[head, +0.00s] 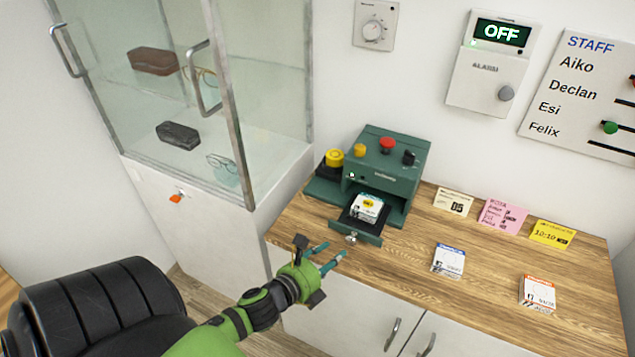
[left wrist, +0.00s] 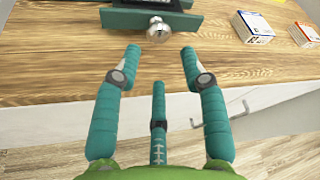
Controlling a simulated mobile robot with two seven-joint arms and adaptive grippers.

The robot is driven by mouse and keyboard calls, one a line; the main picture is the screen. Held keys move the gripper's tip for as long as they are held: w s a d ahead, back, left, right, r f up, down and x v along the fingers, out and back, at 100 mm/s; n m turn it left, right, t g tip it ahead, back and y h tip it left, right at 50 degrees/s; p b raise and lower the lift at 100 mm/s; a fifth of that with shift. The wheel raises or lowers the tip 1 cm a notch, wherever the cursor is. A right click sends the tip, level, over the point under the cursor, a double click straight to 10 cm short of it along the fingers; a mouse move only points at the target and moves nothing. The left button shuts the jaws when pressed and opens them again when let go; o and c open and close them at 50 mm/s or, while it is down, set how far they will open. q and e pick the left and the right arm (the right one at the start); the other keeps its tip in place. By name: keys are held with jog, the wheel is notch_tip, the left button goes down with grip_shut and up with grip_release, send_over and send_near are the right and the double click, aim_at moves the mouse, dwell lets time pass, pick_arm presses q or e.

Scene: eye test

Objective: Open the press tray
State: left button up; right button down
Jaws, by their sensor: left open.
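The green press (head: 385,172) stands on the wooden counter, with a red button, a yellow knob and a black switch on top. Its tray (head: 371,237) sticks out at the front, with a small white box with a yellow label (head: 367,206) on it. A round metal knob (head: 351,238) is on the tray's front; it also shows at the top of the left wrist view (left wrist: 158,29). My left gripper (head: 335,255) is open and empty, just in front of the knob. In the left wrist view its fingertips (left wrist: 160,52) are apart, with the knob beyond them. My right gripper is not seen.
A blue-marked box (head: 448,260) and an orange-marked box (head: 538,292) lie on the counter to the right. Notes (head: 503,216) lie along the wall. A glass cabinet (head: 240,110) stands left, a black chair (head: 100,310) at lower left. The counter's front middle is clear.

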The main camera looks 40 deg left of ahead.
pick_arm(q)
jog(key=v, duration=0.5)
jog(key=shift+f, duration=0.1)
dwell(0.4)
jog(key=s+f+n+g+y, duration=0.1)
jog(key=s+f+n+g, duration=0.45)
jog(key=f, duration=0.75)
jog(key=s+f+n+g, duration=0.2)
jog(key=s+f+n, duration=0.5)
jog(key=f, duration=0.6)
jog(key=s+d+f+n+g, duration=0.3)
jog(key=s+f+n, duration=0.3)
jog(key=s, duration=0.2)
jog(key=s+d+f+n+g, duration=0.3)
jog(key=s+d+f+n, duration=0.1)
jog(key=s+f+n, duration=0.3)
jog(key=s, duration=0.2)
jog(key=shift+s+h, duration=0.25)
jog(key=shift+h, duration=0.15)
